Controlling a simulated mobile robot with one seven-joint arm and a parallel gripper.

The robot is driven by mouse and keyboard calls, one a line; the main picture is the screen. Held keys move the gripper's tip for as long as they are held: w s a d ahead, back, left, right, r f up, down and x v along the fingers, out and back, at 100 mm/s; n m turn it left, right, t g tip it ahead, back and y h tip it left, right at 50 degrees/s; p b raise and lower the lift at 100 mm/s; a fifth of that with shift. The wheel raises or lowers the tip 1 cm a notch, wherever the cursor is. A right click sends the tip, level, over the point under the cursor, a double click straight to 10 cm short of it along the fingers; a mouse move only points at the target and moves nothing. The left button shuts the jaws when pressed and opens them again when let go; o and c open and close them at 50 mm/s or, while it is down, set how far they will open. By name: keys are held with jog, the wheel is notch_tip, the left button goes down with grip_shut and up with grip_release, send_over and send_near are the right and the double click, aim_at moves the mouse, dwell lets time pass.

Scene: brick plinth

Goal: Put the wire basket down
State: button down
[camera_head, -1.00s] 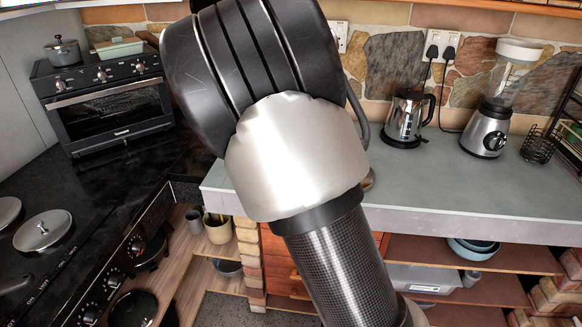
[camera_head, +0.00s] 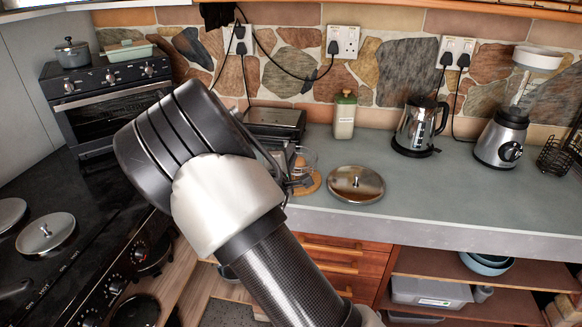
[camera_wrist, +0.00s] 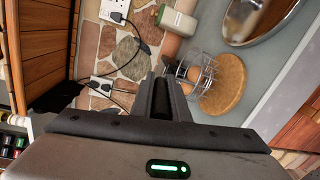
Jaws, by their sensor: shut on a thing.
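The wire basket (camera_wrist: 207,75) is a small round metal wire bowl with brown, egg-like things in it. In the wrist view it lies just beyond and right of my fingertips, overlapping a round cork mat (camera_wrist: 226,88). In the head view the basket (camera_head: 304,158) shows to the right of my wrist, over the mat (camera_head: 311,183). My gripper (camera_wrist: 166,88) is shut on the basket's near side; the exact grip point is hard to see. I cannot tell whether the basket touches the mat. My wrist hides part of the basket in the head view.
A round metal lid (camera_head: 356,184) lies right of the mat. A green-topped jar (camera_head: 344,116), a kettle (camera_head: 416,126) and a blender (camera_head: 502,125) stand along the counter. A dark appliance (camera_head: 275,123) is behind the basket. The counter's front right is clear.

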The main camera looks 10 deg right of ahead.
jog(key=shift+f, duration=1.75)
jog(key=c, duration=1.7)
grip_release()
jog(key=shift+f, duration=0.1)
jog(key=v, duration=1.2)
